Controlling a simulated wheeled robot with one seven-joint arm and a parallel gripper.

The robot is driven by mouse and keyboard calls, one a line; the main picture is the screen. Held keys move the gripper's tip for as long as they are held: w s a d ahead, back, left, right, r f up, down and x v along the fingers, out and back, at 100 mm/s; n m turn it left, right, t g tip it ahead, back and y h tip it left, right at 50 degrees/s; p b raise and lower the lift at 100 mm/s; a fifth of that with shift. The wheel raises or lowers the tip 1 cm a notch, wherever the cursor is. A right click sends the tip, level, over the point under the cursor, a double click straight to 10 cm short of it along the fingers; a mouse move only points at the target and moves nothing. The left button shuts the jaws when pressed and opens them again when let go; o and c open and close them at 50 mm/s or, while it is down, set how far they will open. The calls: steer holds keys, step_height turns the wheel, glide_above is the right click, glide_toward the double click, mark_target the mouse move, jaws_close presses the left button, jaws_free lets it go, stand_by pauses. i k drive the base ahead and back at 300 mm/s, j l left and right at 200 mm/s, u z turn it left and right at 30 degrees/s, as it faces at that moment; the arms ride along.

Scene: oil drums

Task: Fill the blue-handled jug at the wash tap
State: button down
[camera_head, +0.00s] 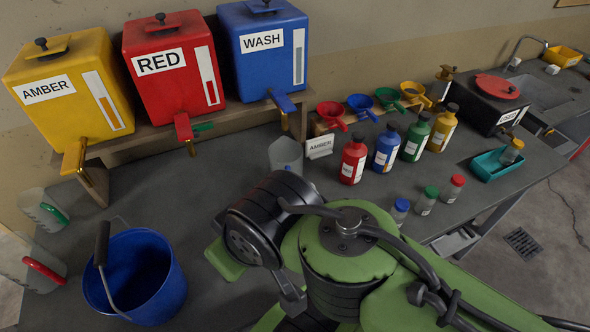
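The blue wash tank (265,50) stands on the raised shelf, right of the red tank. Its tap (283,102) has a blue lever at the shelf's front edge. Two clear jugs at the left have a green handle (54,213) and a red handle (43,269). My green and black arm covers the lower middle; my gripper's fingers do not show.
Amber (70,85) and red (172,65) tanks share the shelf. A blue bucket (140,280) stands at lower left. Coloured funnels, several bottles (386,148) and small jars (426,200) stand right of centre. A black box (487,104) and teal tray (490,166) are farther right.

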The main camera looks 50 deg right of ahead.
mark_target(285, 102)
steer(key=z, duration=0.95)
